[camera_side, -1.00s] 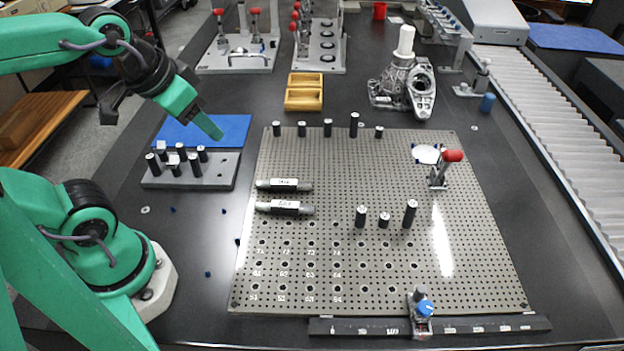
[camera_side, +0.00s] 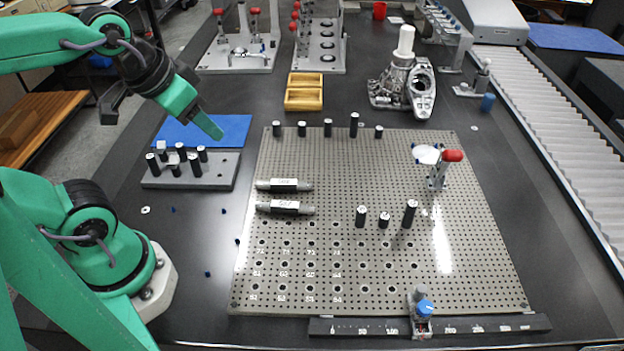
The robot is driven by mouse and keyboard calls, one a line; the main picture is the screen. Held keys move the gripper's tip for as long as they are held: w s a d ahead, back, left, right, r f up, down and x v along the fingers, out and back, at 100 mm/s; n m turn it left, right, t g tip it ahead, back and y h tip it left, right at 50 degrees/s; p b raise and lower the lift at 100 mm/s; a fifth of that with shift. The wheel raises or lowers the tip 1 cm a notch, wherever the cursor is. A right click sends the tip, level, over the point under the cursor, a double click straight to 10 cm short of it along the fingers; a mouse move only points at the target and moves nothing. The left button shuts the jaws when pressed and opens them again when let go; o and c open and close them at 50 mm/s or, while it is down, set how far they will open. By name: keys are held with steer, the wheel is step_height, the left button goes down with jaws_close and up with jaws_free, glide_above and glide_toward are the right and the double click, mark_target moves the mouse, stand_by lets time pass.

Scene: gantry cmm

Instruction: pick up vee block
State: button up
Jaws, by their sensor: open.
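My gripper (camera_side: 207,123) hangs at the upper left, its green fingers pointing down and right above the blue mat (camera_side: 232,124). It is open, and nothing shows between its fingers. A small pale block (camera_side: 161,145) lies at the near left part of the blue mat, behind the grey rack. It may be the vee block, but it is too small and too hidden to tell. My gripper is to the right of it and higher, apart from it.
The grey rack (camera_side: 215,180) holds several black-sided pins. A wooden tray (camera_side: 304,98) and a metal casting (camera_side: 420,92) stand behind.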

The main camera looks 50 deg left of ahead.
stand_by(0.5)
steer(key=n+g, duration=0.5)
steer(key=n, duration=0.4)
glide_above(174, 164)
steer(key=w+a, duration=0.1)
step_height(174, 164, down, 14)
steer(key=shift+s+a+f+g, duration=0.15)
steer(key=shift+a+f+g, duration=0.15)
steer(key=shift+a+f, duration=0.1)
steer(key=shift+f, duration=1.25)
steer(key=shift+s+f, duration=0.1)
steer(key=shift+f, duration=2.5)
